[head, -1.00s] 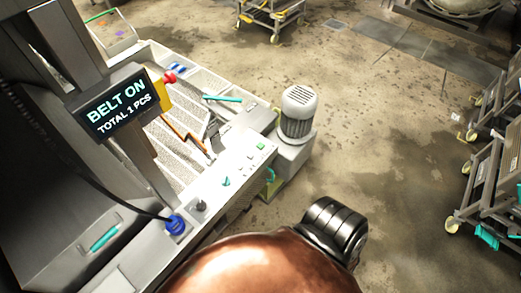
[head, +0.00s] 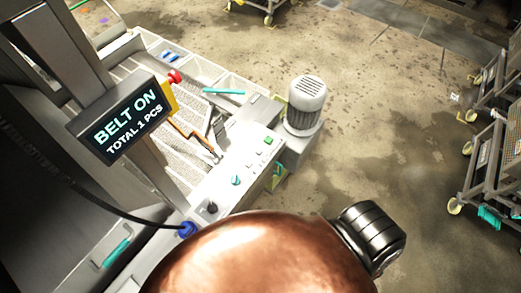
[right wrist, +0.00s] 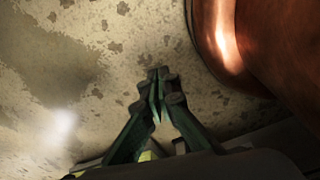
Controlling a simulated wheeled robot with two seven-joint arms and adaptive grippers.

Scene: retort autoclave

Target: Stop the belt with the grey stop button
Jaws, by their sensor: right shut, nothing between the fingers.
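The belt's control panel (head: 228,171) runs along the machine's edge in the head view. It carries a green button (head: 268,140), small pale buttons (head: 258,152), a teal knob (head: 236,180) and a dark round control (head: 211,207). Which one is the grey stop button is too small to tell. The display (head: 126,119) reads "BELT ON, TOTAL 1 PCS". My right gripper (right wrist: 160,74) shows in the right wrist view with its fingers together and empty, above the stained floor. The panel is not in that view. My left gripper is not in view.
A red mushroom button (head: 175,76) on a yellow housing sits beside the display. A grey motor (head: 305,105) stands just right of the panel. A black cable runs to a blue plug (head: 187,230). Trolleys (head: 487,170) stand at the right; the floor between is clear.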

